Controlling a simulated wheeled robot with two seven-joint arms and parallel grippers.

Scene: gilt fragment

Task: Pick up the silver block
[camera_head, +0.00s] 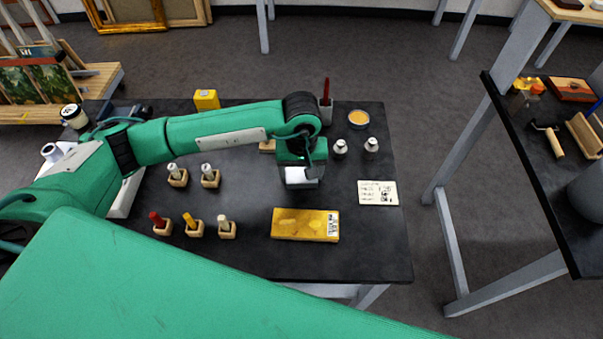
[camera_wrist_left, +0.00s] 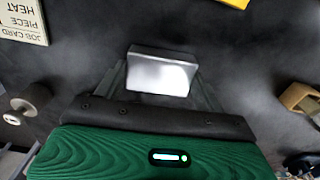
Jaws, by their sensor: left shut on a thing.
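The silver block (camera_wrist_left: 162,74) is a pale metal block between the two fingers of my left gripper (camera_wrist_left: 160,85) in the left wrist view. The fingers are shut on its sides. In the head view the block shows as a bright patch (camera_head: 304,172) under my left gripper (camera_head: 302,180), over the dark table (camera_head: 240,255). I cannot tell whether the block touches the table. My right gripper is not in view.
A yellow box (camera_head: 305,224) lies in front, and a white job card (camera_head: 377,192) lies to the right. Two metal weights (camera_head: 371,145), a round tin (camera_head: 359,118) and a red-handled tool in a holder (camera_head: 326,92) stand behind. Several small holders (camera_head: 195,229) stand left.

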